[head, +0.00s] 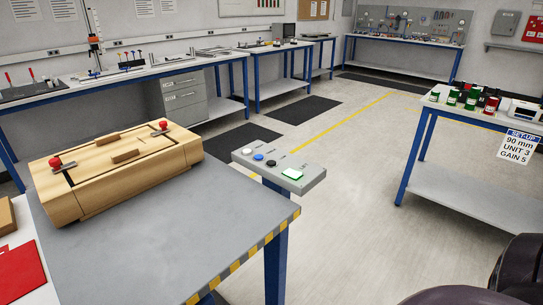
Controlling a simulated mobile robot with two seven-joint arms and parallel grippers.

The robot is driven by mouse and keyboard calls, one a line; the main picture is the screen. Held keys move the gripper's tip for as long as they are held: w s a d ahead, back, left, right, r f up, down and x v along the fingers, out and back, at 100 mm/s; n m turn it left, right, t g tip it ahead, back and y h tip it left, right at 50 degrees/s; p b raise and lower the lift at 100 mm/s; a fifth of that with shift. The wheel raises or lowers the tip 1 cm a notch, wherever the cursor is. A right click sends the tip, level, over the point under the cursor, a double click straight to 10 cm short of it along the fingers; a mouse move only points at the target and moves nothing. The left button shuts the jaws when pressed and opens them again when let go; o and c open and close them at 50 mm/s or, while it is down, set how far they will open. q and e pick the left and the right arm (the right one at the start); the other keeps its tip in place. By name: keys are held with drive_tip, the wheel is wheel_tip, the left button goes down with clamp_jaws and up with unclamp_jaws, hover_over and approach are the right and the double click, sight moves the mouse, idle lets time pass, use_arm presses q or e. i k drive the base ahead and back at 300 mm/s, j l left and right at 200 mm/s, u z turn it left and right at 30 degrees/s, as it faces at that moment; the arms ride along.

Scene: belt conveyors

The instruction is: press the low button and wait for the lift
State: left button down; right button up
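The labels are too small to read, so I cannot tell which button is the low one. The grey table (130,250) has a yellow-and-black striped edge and a blue leg. Neither of my grippers is in view; dark rounded parts at the lower right seem to be mine.
A wooden case (115,170) with red knobs lies on the grey table. A red item (20,272) is at the lower left. Workbenches (130,78) line the back wall. A right-hand bench (480,118) holds small coloured containers and a sign. The floor between is clear.

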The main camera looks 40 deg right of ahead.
sight(270, 163)
drive_tip(key=i+l, duration=0.1)
drive_tip(key=l, duration=0.95)
drive_tip(key=i+l+u, duration=0.15)
drive_tip(key=l, duration=1.95)
drive_tip(key=i+u, duration=0.05)
